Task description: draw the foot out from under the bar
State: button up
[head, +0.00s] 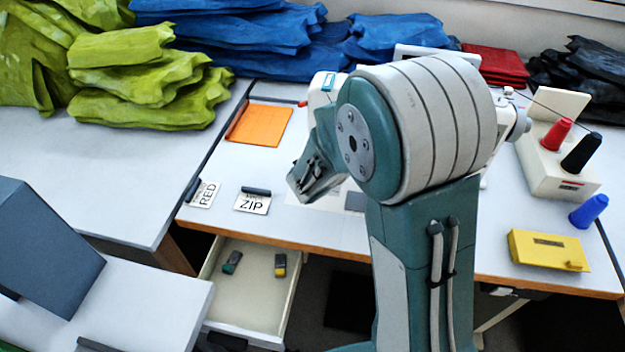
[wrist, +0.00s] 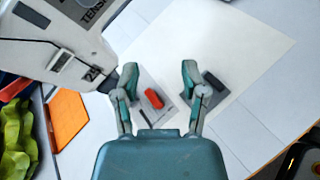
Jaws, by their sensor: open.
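In the wrist view, a small red piece (wrist: 153,98), which looks like the foot, lies on a grey plate (wrist: 160,84) between my fingers. My gripper (wrist: 159,82) is open, with a finger on either side of the red piece and nothing held. A dark block (wrist: 213,81) sits beside the right finger on grey. The white sewing machine (wrist: 50,58) reaches in from the upper left, close to the left finger. I cannot clearly make out the bar. In the head view, my arm hides much of the machine (head: 322,92) and its work area.
Cards reading RED (head: 203,194) and ZIP (head: 252,203) lie at the table's front edge, above an open drawer (head: 250,300) holding two small dark-topped pieces. An orange sheet (head: 259,125) lies behind. A spool stand (head: 560,165) and yellow box (head: 548,250) stand at right.

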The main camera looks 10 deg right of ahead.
jog(key=w+a+f+n+t+y, duration=0.1)
jog(key=w+a+f+n, duration=0.1)
jog(key=a+f+n, duration=0.1)
jog(key=w+a+f+n+t+y, duration=0.1)
jog(key=w+a+f+n+y, duration=0.1)
jog(key=f, duration=0.3)
jog(key=w+a+f+n+t+y, duration=0.1)
jog(key=a+f+n+y, duration=0.1)
jog(key=a+f+n, duration=0.2)
jog(key=shift+w+a+f+n+t, duration=0.15)
jog(key=shift+w+f+n+t, duration=0.15)
jog(key=shift+w+n, duration=0.15)
jog(key=x, duration=1)
jog(key=shift+w+f, duration=0.1)
jog(key=shift+w, duration=0.2)
grip_shut()
jog(key=shift+s+a, duration=0.4)
jog(key=shift+s, duration=0.2)
